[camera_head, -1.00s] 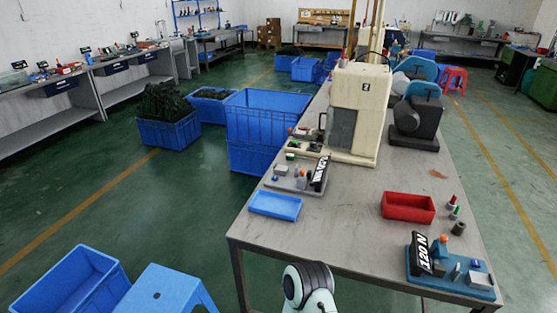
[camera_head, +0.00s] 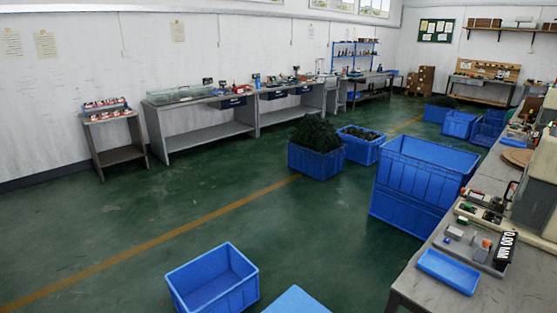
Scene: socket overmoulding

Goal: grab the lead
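A dark tangled heap (camera_head: 317,133), which looks like bundled leads, rises above the rim of a blue crate (camera_head: 314,163) on the floor near the middle. A second blue crate (camera_head: 363,152) beside it holds a lower dark heap (camera_head: 363,134). No single lead can be made out at this distance. Neither of my grippers is in view.
Large stacked blue crates (camera_head: 421,184) stand right of the heaps, beside the workbench (camera_head: 408,285) with a blue tray (camera_head: 447,271). An empty blue crate (camera_head: 212,282) and a blue stool top (camera_head: 296,301) are in front. Green floor (camera_head: 130,215) lies clear at left.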

